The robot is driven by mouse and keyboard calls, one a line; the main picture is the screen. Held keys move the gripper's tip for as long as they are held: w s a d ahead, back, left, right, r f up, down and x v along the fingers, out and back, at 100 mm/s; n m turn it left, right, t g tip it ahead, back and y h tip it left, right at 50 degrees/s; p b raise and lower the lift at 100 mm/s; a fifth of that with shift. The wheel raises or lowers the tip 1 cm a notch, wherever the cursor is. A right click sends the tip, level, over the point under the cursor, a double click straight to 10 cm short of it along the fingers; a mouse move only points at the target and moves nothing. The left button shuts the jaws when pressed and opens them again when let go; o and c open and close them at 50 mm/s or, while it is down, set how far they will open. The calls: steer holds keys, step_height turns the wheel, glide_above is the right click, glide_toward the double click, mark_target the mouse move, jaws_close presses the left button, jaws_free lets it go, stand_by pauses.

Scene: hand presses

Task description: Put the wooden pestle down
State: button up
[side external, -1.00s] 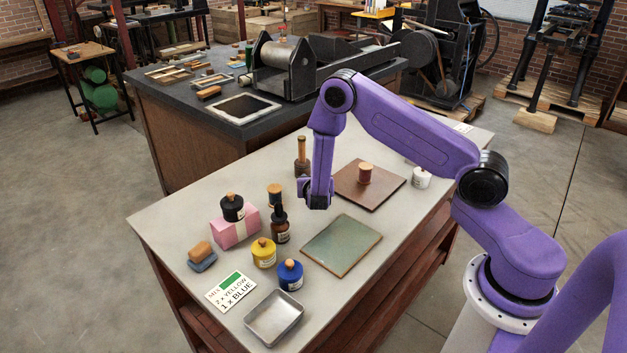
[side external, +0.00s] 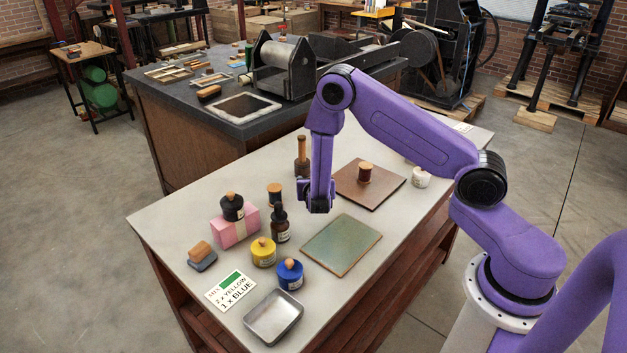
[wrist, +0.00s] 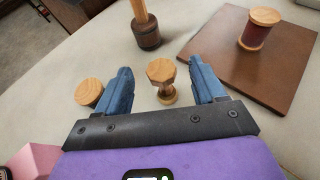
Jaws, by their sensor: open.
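The wooden pestle (wrist: 163,82), pale wood with a faceted top, a narrow waist and a rounder lower end, appears upright between my fingers in the wrist view. My gripper (wrist: 160,70) is open, with a visible gap on each side of the pestle. Whether the pestle's lower end touches the table is hard to tell.
A dark tool with a tall wooden handle (side external: 302,158) stands just behind my gripper. A brown board (side external: 390,187) carries a red spool (side external: 365,173). The green plate (side external: 340,245) lies in front.

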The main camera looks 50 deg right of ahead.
steer(key=s+a+r+m+g, duration=0.2)
steer(key=s+a+r+m, duration=0.15)
steer(key=s+r, duration=0.35)
steer(key=s+a+r+m+g, duration=0.3)
steer(key=s+r+m, duration=0.25)
steer(key=s, duration=0.45)
steer(key=s+a+r+m+g+y, duration=0.2)
steer(key=s+a+y, duration=0.2)
steer(key=s, duration=0.6)
steer(key=s+a+r+m+g+y, duration=0.2)
steer(key=s+y, duration=0.3)
steer(key=s, duration=0.5)
steer(key=shift+a+r+m+y, duration=0.4)
steer(key=shift+a+r+m, duration=0.25)
steer(key=shift+a, duration=0.25)
steer(key=shift+f, duration=0.1)
